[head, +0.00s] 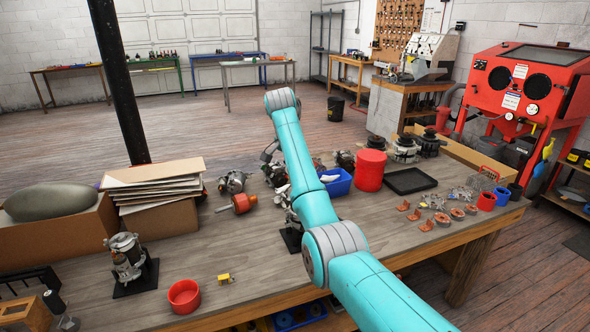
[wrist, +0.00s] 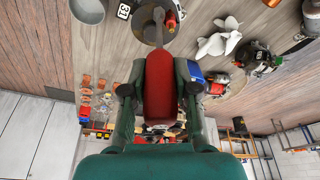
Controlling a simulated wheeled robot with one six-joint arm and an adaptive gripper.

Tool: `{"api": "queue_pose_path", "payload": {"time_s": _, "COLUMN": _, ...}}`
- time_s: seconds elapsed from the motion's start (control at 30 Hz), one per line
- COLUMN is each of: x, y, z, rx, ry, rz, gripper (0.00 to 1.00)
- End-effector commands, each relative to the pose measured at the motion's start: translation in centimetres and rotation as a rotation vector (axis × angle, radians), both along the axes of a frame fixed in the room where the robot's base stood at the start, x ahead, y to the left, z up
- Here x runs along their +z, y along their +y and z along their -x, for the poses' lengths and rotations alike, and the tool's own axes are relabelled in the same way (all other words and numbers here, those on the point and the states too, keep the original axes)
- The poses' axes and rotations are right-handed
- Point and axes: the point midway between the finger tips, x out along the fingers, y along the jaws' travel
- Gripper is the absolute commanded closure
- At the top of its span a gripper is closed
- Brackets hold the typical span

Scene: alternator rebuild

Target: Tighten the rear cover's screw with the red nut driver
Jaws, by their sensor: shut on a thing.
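In the wrist view, my gripper (wrist: 160,85) is shut on the long red handle of the nut driver (wrist: 162,95), one dark finger on each side. The driver's far end points at a round dark unit (wrist: 150,28), seemingly the alternator on its stand. I cannot tell whether the tip touches the screw; the screw and rear cover are not clearly visible. In the head view, my arm hides the gripper and driver. Part of a black stand (head: 290,240) shows just left of my arm.
Another unit on a black stand (head: 127,262) and a red cup (head: 184,298) stand front left. A blue bin (head: 337,182), red canister (head: 370,170) and black tray (head: 410,181) lie beyond my arm. Copper parts (head: 427,224) lie right. The front middle of the bench is mostly clear.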

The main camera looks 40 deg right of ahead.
Motion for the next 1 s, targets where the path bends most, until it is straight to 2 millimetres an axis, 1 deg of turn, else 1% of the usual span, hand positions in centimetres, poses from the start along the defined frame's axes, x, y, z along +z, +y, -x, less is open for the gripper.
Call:
{"api": "queue_pose_path", "payload": {"time_s": 0.1, "x": 0.01, "y": -0.01, "z": 0.0, "rx": -0.119, "ry": 0.001, "rz": -0.001, "gripper": 1.0}}
{"api": "queue_pose_path", "payload": {"time_s": 0.27, "x": 0.01, "y": -0.05, "z": 0.03, "rx": -0.193, "ry": 0.0, "rz": 0.0, "gripper": 1.0}}
{"api": "queue_pose_path", "payload": {"time_s": 0.57, "x": 0.05, "y": -0.04, "z": 0.03, "rx": -0.194, "ry": 0.0, "rz": -0.001, "gripper": 1.0}}
{"api": "queue_pose_path", "payload": {"time_s": 0.9, "x": 0.94, "y": -0.07, "z": -0.02, "rx": -0.191, "ry": 0.0, "rz": -0.001, "gripper": 1.0}}
{"api": "queue_pose_path", "payload": {"time_s": 1.0, "x": 0.91, "y": -0.07, "z": -0.02, "rx": -0.147, "ry": -0.001, "rz": -0.001, "gripper": 1.0}}
